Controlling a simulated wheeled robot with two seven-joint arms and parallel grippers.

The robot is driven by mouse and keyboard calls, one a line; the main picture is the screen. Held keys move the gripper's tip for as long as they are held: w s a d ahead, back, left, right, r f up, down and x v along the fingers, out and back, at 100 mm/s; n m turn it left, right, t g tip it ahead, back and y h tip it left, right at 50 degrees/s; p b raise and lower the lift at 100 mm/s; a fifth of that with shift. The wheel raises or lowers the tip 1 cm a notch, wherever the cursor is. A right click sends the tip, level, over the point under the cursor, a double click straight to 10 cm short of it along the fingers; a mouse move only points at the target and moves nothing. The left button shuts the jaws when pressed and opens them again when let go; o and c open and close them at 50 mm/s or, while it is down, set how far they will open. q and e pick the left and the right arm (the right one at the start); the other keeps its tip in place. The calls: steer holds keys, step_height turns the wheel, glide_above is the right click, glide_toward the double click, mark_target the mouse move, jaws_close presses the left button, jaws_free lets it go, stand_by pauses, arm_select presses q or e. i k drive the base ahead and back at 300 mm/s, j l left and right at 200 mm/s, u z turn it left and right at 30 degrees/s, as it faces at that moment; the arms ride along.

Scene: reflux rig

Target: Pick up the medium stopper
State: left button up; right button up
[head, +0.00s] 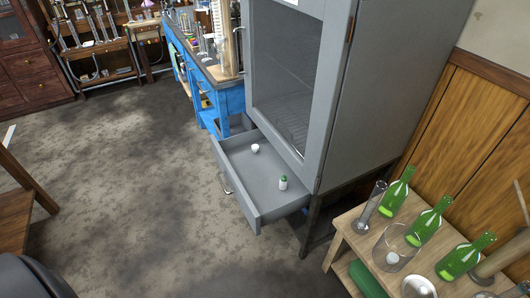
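An open grey drawer (232,197) juts out from under the grey cabinet (338,100). A small white piece (255,148) sits near the drawer's back left; it may be a stopper, but its size class cannot be told. Neither gripper is in view.
The wooden table (352,238) holds several green bottles (430,220), a glass cylinder (370,205) and a white dish (418,288). A blue workbench (232,100) with glassware stands behind the drawer. The floor (120,180) left of the drawer is clear. A wooden piece (18,205) stands at far left.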

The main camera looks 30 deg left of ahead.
mark_target(255, 147)
steer(key=i+j+z, duration=0.2)
steer(key=i+j, duration=0.8)
steer(key=k+l, duration=0.15)
steer(key=i+j, duration=0.15)
steer(key=i, duration=0.1)
